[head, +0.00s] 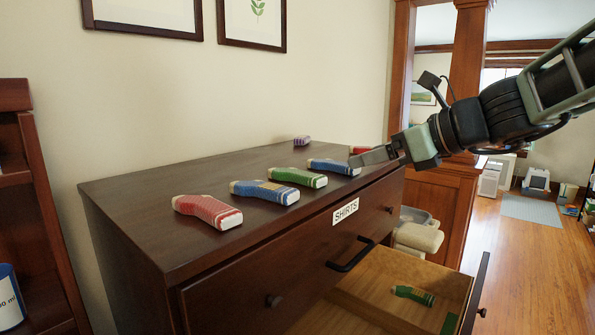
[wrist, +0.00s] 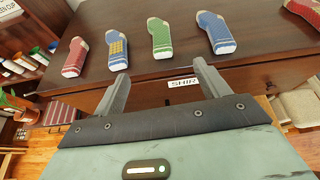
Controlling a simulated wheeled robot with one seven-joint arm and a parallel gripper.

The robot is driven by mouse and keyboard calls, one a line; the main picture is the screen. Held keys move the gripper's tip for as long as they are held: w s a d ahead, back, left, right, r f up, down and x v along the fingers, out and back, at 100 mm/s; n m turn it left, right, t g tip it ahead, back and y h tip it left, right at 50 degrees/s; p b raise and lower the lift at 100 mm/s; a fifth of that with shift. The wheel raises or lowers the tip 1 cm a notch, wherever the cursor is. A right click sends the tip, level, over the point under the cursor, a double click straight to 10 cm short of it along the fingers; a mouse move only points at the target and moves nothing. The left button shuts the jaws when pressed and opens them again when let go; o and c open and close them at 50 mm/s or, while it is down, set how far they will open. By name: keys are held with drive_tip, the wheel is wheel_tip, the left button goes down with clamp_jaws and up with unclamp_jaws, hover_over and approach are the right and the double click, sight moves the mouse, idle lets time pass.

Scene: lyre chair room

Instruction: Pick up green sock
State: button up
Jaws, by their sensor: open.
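A green sock (head: 298,177) with pale ends lies on the dark dresser top (head: 150,185), between a blue-and-yellow sock (head: 265,192) and a blue sock (head: 333,166). In the wrist view the green sock (wrist: 161,38) lies beyond my fingertips. My gripper (head: 358,158) is at the dresser's front edge, near the blue sock. In the wrist view its two fingers (wrist: 160,72) are apart with nothing between them. Another green item (head: 413,295), possibly a sock, lies in the open drawer (head: 365,300).
A red sock (head: 207,210) lies nearest on the dresser top. A purple item (head: 302,140) and a partly hidden red item (head: 360,149) are farther back. The dresser front has a "SHIRTS" label (head: 345,211). The drawer sticks out below it. A wooden shelf (head: 30,200) stands left.

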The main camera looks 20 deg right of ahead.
drive_tip(key=p, duration=0.1)
approach(303, 174)
drive_tip(key=w, duration=0.1)
drive_tip(key=w+a, duration=0.1)
drive_tip(key=w+f, duration=0.1)
drive_tip(key=shift+w+a+m, duration=0.2)
drive_tip(key=shift+m, duration=0.2)
drive_tip(key=shift+t, duration=0.3)
drive_tip(key=shift+s+a+f+p+x, duration=0.1)
drive_tip(key=shift+p+x, duration=0.2)
drive_tip(key=shift+x, duration=0.7)
drive_tip(key=shift+s+a+f+p+x, duration=0.15)
drive_tip(key=shift+p+x, duration=0.15)
drive_tip(key=shift+x, duration=0.75)
drive_tip(key=shift+s+d+f+p+x, duration=0.1)
drive_tip(key=shift+p+x, duration=0.2)
drive_tip(key=shift+x, duration=0.7)
drive_tip(key=shift+a, duration=0.1)
drive_tip(key=c, duration=1)
